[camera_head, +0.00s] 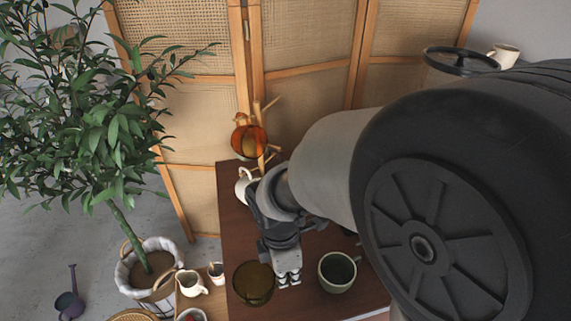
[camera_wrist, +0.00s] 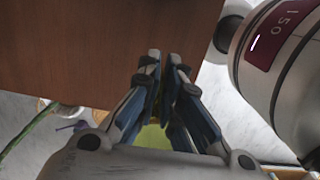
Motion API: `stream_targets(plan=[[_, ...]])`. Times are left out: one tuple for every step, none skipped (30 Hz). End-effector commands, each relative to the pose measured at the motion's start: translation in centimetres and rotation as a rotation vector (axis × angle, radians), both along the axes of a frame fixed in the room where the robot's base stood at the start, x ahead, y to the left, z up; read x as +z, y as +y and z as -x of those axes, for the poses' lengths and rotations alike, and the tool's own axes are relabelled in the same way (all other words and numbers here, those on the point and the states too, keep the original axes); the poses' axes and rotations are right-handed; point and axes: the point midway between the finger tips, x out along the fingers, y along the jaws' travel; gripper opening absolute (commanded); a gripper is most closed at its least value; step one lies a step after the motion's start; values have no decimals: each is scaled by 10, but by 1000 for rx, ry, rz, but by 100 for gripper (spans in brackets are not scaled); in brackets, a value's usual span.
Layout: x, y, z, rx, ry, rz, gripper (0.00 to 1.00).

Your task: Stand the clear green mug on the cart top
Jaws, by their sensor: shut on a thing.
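The clear green mug (camera_head: 254,284) is see-through and olive-coloured in the head view, over the cart's front left part. My gripper (camera_head: 289,277) points down at its right side, with the fingertips close together at the mug. In the wrist view my gripper (camera_wrist: 164,58) is nearly closed, and yellow-green mug glass (camera_wrist: 152,138) shows behind and between the fingers. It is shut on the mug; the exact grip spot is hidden. I cannot tell whether the mug's base touches the dark brown cart top (camera_head: 232,222).
A greenish-grey mug (camera_head: 338,271) stands just right of my gripper. A wooden mug tree (camera_head: 261,128) with an amber mug (camera_head: 249,141) stands at the back, with a white mug (camera_head: 244,186) before it. A potted tree (camera_head: 152,268) and small cups (camera_head: 191,284) are to the left.

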Motion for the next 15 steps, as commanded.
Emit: stream_targets(plan=[[-10,0,0,0,2,0,0],[-13,0,0,0,0,0,0],[-16,0,0,-1,0,0,0],[-17,0,0,-1,0,0,0],[-18,0,0,-1,0,0,0],[-20,0,0,-1,1,0,0],[-22,0,0,-1,1,0,0],[-25,0,0,-1,1,0,0],[-30,0,0,-1,1,0,0],[-34,0,0,-1,2,0,0],[-39,0,1,-1,3,2,0],[-47,0,1,-1,3,2,0],[-52,0,1,0,3,1,0],[-56,0,1,0,3,1,0],[-60,0,0,0,2,0,0]])
